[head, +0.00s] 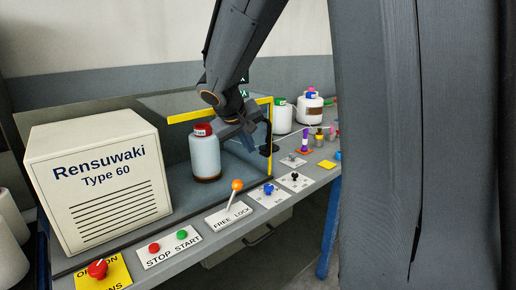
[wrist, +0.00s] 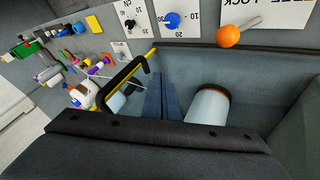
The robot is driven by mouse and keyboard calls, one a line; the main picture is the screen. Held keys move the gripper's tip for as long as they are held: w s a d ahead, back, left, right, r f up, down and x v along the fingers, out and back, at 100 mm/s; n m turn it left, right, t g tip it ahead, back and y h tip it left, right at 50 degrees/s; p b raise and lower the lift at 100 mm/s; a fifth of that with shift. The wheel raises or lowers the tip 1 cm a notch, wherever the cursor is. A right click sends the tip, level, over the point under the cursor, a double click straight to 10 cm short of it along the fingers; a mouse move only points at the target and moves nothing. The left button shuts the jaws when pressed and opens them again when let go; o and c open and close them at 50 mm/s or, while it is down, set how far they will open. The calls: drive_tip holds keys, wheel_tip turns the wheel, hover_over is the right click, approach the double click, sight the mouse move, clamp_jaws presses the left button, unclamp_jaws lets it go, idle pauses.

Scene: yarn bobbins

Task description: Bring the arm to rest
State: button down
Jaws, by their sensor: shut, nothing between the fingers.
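My gripper (head: 249,142) is shut and empty, pointing down in the machine's open bay. In the wrist view its two fingers (wrist: 159,82) lie together. A pale bottle-like container (head: 205,155) with a red cap stands upright in the bay, just left of my gripper in the head view. In the wrist view the container (wrist: 207,106) is right of the fingers, with a gap between them. A black handle (head: 268,142) on a yellow-edged door is close to the right of my gripper. It also shows left of the fingers in the wrist view (wrist: 113,80).
The cream Rensuwaki box (head: 97,180) stands left. Along the front edge are the stop/start panel (head: 168,245), the orange-knobbed lever (head: 236,186) and a blue knob (head: 268,189). White jugs (head: 309,107) and small coloured items crowd the far right bench. Space above the bay looks open.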

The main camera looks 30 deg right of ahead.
drive_tip(key=v, duration=0.9)
drive_tip(key=s+a+f+g+y+p, duration=0.1)
drive_tip(key=s+a+f, duration=0.3)
drive_tip(key=s+f, duration=0.5)
drive_tip(key=s+a+f+g+y+p, duration=0.1)
drive_tip(key=s+a+f+g+y, duration=0.2)
drive_tip(key=s+f, duration=0.7)
drive_tip(key=s+a+y, duration=0.1)
drive_tip(key=s, duration=0.2)
drive_tip(key=shift+f+n+g+y, duration=0.3)
drive_tip(key=shift+n+g, duration=0.1)
